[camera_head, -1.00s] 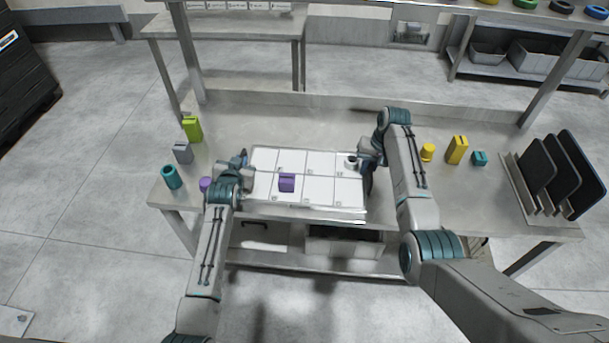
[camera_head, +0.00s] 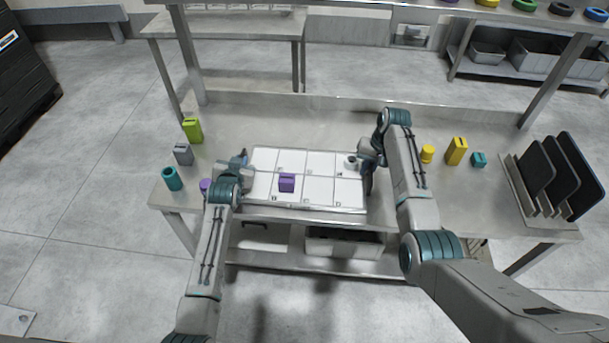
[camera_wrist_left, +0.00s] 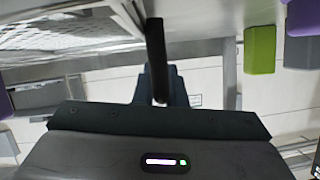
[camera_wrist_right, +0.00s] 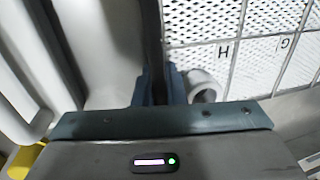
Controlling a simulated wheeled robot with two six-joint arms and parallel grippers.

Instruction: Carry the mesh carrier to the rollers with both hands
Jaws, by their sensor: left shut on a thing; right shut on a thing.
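The mesh carrier (camera_head: 322,161), a flat white panel marked into lettered cells, is level at the front middle of the steel table; I cannot tell whether it touches the tabletop. My left gripper (camera_head: 243,172) is shut on its left end, and my right gripper (camera_head: 366,165) is shut on its right end. A purple block (camera_head: 287,183) and a small pale ring (camera_head: 351,162) sit on the carrier. The mesh also shows in the left wrist view (camera_wrist_left: 75,38) and the right wrist view (camera_wrist_right: 260,62). I cannot make out rollers.
On the steel table (camera_head: 300,122), green (camera_head: 192,130), grey (camera_head: 183,154), teal (camera_head: 172,179) and purple (camera_head: 205,185) pieces stand left. Yellow (camera_head: 457,150) and teal (camera_head: 479,159) pieces and a rack of dark plates (camera_head: 537,170) stand right. The tabletop behind the carrier is clear.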

